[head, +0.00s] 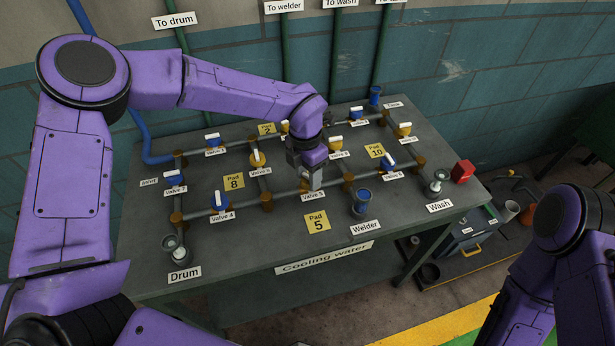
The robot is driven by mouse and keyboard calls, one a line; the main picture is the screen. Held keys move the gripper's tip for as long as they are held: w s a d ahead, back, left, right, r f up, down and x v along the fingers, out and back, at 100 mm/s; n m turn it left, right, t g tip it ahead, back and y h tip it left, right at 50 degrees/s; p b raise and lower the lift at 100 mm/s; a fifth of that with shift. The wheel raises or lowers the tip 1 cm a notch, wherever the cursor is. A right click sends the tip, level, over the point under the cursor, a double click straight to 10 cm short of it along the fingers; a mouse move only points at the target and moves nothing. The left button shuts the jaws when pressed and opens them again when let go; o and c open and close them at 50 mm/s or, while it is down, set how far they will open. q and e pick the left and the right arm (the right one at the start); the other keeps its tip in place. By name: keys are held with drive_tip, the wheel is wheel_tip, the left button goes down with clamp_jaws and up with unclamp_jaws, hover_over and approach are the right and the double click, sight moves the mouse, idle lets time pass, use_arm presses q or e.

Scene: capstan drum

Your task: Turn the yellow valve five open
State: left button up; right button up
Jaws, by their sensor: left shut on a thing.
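My left arm reaches in from the left over the grey bench, and my left gripper (314,181) points down just above the "Valve 5" label (313,196). The gripper is shut on valve five's handle. The gripper hides the handle and most of the valve body, so the handle's angle and the valve's colour cannot be made out. Part of my right arm shows at the right edge, but its gripper is out of view.
The bench (290,245) carries a pipe grid with several blue and yellow valves with white handles. A blue valve four (219,201) stands to the left. A blue cup-like fitting (361,202) stands near "Welder". A red box (462,171) sits at the right edge.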

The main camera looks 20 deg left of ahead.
sight(304, 178)
use_arm(q)
drive_tip(key=n+b, duration=0.1)
drive_tip(key=n, duration=0.1)
drive_tip(key=n+b, duration=0.2)
drive_tip(key=n, duration=0.1)
drive_tip(key=shift+f+n, duration=0.25)
drive_tip(key=shift+n, duration=0.05)
drive_tip(key=n+b, duration=0.3)
drive_tip(key=n, duration=0.2)
drive_tip(key=shift+r+t, duration=0.1)
drive_tip(key=shift+t, duration=0.3)
drive_tip(key=shift+n, duration=0.4)
drive_tip(key=o, duration=1)
drive_tip(key=shift+a, duration=0.1)
drive_tip(key=r, duration=0.3)
drive_tip(key=r+b, duration=0.1)
drive_tip(key=r, duration=0.3)
drive_tip(key=a+r, duration=0.1)
drive_tip(key=r, duration=0.2)
drive_tip(key=shift+s+r, duration=0.1)
drive_tip(key=shift+r, duration=0.15)
